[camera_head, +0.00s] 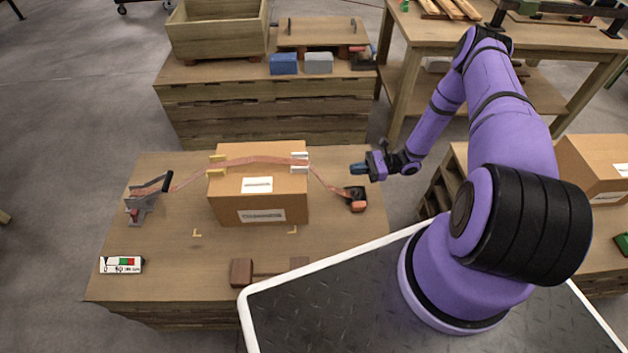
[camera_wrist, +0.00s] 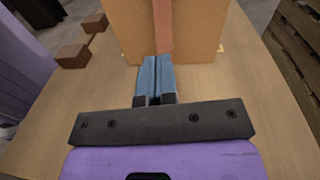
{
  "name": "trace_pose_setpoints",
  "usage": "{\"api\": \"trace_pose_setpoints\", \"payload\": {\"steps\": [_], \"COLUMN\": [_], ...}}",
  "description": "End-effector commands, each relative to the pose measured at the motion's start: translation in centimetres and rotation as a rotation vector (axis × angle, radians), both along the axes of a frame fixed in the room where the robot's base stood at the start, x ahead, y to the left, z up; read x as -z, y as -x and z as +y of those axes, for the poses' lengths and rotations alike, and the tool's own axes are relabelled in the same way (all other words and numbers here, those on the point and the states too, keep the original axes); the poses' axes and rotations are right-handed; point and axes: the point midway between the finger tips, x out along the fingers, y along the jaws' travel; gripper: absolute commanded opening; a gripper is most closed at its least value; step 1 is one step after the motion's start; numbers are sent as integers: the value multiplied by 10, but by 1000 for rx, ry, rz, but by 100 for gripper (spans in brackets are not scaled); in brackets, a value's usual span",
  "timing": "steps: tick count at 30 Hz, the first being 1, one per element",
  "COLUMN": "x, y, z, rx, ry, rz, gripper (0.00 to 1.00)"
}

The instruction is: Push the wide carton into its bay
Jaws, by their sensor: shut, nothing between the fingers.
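The wide carton (camera_head: 240,207), brown with white labels, stands upright on the wooden table. An orange strap (camera_head: 258,160) runs across its top, over yellow and white edge guards. Yellow corner marks (camera_head: 197,233) lie on the table in front of the carton; the rest of the marked area is partly hidden by it. My gripper (camera_head: 353,168) is shut and empty, to the right of the carton with a visible gap. In the wrist view my blue fingertips (camera_wrist: 155,62) point at the carton's side (camera_wrist: 195,30), where the strap hangs down.
A grey clamp-like tool (camera_head: 143,205) stands at the strap's left end and an orange-black buckle (camera_head: 356,199) at its right. Brown blocks (camera_head: 242,272) sit at the front edge. Another carton (camera_head: 598,165) is far right.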

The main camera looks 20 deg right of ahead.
Motion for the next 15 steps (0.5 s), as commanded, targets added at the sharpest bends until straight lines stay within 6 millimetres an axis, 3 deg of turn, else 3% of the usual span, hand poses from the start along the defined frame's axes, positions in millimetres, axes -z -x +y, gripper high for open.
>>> {"api": "trace_pose_setpoints", "payload": {"steps": [3,6,11,15], "x": [23,32,35,35], "y": [9,12,11,6], "z": [4,6,14,31], "rx": [50,73,82,81], "ry": [-39,-55,-63,-64], "rz": [29,40,45,46], "gripper": [0,0,0,0]}}
